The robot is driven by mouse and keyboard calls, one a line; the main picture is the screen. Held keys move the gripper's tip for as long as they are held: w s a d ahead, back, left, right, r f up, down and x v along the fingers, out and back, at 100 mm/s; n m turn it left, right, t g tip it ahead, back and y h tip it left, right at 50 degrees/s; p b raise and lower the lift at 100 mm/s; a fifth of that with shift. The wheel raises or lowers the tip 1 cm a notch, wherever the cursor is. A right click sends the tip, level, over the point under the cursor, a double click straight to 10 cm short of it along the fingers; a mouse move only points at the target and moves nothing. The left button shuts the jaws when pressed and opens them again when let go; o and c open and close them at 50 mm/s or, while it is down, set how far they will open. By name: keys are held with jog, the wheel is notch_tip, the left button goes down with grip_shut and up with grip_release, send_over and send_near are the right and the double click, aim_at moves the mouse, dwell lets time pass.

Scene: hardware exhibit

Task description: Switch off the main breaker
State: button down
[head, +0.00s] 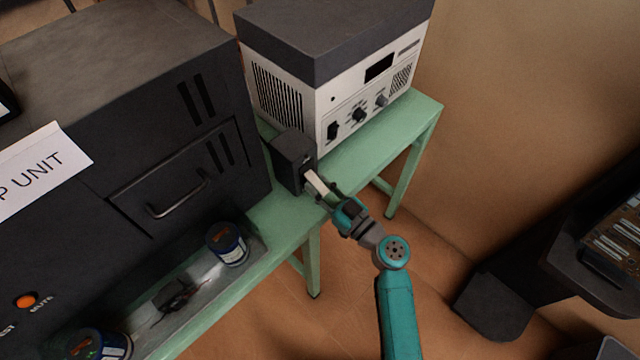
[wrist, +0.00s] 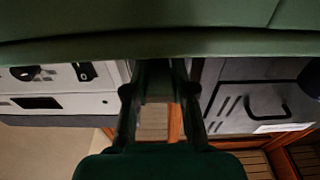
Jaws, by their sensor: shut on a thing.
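The main breaker looks like a small black box (head: 288,163) on the green table, between the big dark unit and the white-fronted device. A pale lever (head: 315,182) sticks out of its front, toward the lower right. My gripper (head: 325,194) is at the lever's outer end, its fingers shut on it. In the wrist view, which looks upside down, my gripper (wrist: 159,82) has its two dark fingers either side of a grey shape; I cannot tell its details.
A white-fronted device with knobs (head: 360,118) stands behind the breaker. The large dark unit (head: 160,200) fills the left. Open floor lies right of the table; dark equipment (head: 560,270) stands at far right.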

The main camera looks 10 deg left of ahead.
jog(key=shift+w+a+f+t+y, duration=0.15)
jog(key=shift+f+t+y, duration=0.2)
jog(key=shift+y, duration=0.25)
dwell(0.3)
jog(key=c, duration=1)
grip_release()
jog(key=shift+o, duration=0.2)
jog(key=v, duration=1.2)
jog(key=shift+f, duration=0.25)
